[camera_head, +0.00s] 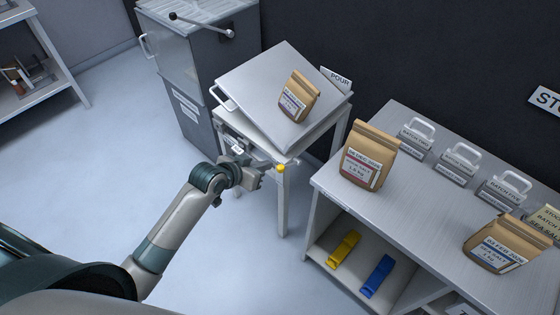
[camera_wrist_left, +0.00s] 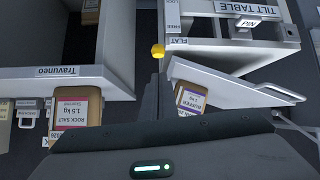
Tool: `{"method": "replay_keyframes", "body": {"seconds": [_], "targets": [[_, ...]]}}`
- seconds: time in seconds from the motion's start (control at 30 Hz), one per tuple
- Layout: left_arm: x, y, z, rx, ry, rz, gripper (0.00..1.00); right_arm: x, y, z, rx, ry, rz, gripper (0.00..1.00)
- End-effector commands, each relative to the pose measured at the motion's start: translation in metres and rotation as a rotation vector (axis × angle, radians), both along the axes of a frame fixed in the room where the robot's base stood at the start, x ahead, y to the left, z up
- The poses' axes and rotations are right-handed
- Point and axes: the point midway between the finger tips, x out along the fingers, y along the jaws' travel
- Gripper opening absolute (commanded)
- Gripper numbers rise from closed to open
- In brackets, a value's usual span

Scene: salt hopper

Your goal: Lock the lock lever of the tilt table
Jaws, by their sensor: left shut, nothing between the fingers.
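The tilt table (camera_head: 250,85) stands at the centre of the head view, its metal top sloping, with a brown bag (camera_head: 299,96) on it. The lock lever's yellow knob (camera_head: 281,168) shows at the table's front corner; in the wrist view the knob (camera_wrist_left: 157,51) is by the FREE and FLAT labels. Most of the lever is hidden. My left gripper (camera_head: 262,167) is shut and empty, just left of the knob in the head view. In the wrist view, its dark fingers (camera_wrist_left: 162,82) point towards the knob; contact cannot be told. My right gripper is not in view.
A side bench (camera_head: 334,188) right of the tilt table holds bags and handled weights. Yellow (camera_head: 343,249) and blue (camera_head: 378,276) pieces lie on its lower shelf. A grey hopper cabinet (camera_head: 225,55) stands behind left. The floor at left is clear.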

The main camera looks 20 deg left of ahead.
Motion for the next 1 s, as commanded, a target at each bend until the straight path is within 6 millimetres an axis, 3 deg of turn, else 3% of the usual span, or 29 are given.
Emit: {"method": "replay_keyframes", "body": {"seconds": [0.7,1.0], "targets": [[0.060,-0.022,-0.047,0.000,0.001,0.001,0.00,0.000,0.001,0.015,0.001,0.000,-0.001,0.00],[0.072,-0.027,-0.058,0.001,0.000,0.000,0.00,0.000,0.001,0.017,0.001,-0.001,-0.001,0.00]]}}
